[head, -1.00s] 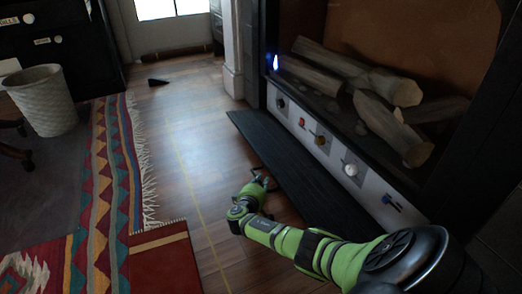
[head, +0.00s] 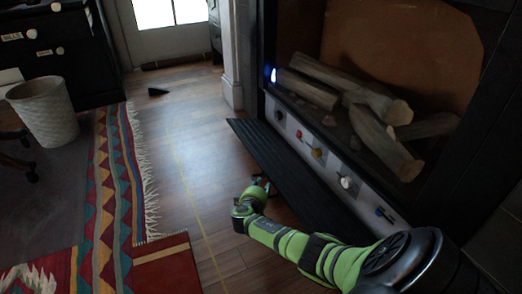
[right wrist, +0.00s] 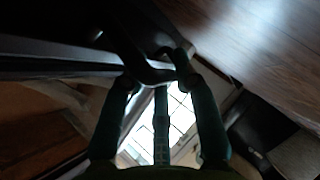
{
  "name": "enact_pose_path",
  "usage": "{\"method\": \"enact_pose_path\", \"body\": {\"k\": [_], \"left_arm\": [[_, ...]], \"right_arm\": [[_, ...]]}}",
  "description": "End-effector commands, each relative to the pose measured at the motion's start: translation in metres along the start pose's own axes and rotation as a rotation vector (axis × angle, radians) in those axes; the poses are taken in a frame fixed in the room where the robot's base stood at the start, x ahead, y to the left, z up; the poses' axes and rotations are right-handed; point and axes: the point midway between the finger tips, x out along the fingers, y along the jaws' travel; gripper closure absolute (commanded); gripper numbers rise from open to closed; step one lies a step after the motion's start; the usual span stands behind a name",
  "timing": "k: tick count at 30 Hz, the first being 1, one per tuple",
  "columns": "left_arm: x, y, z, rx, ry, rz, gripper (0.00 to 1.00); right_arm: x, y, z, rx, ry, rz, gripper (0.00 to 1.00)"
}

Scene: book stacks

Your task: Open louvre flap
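The louvre flap (head: 290,168) is a long black ribbed panel below the white control strip (head: 330,165) of the fireplace. It slopes out and down towards the wooden floor, away from the strip. My right gripper (head: 262,183) is low by the flap's outer long edge. In the right wrist view my right gripper (right wrist: 158,76) has its fingers curved inward around a dark curved piece (right wrist: 148,62), perhaps a handle of the flap. Whether they are closed on it is too dark to tell. My left gripper is not in view.
The fireplace with logs (head: 375,105) stands on the right. Coloured knobs line the control strip. A patterned rug (head: 105,200) and a white wastebasket (head: 45,110) are on the left. A strip of wooden floor (head: 185,150) is clear. A small black wedge (head: 158,91) lies farther back.

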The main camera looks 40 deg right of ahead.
Motion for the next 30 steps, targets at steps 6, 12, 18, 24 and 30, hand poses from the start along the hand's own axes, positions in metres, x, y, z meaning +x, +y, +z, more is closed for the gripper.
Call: {"method": "enact_pose_path", "body": {"k": [6,12,18,24,30], "left_arm": [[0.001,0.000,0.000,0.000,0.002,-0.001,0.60],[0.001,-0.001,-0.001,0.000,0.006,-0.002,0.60],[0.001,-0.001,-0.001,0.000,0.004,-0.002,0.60],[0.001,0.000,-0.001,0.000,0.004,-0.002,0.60],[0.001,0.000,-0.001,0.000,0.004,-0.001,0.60]], "right_arm": [[0.000,0.001,-0.001,0.002,0.001,0.002,0.70],[-0.008,0.000,-0.001,0.004,0.003,0.001,0.70],[-0.032,-0.001,-0.001,0.003,0.003,-0.001,0.70],[-0.059,-0.001,0.000,0.002,0.002,-0.001,0.70],[-0.074,0.000,0.000,0.001,0.000,0.000,0.70]]}}
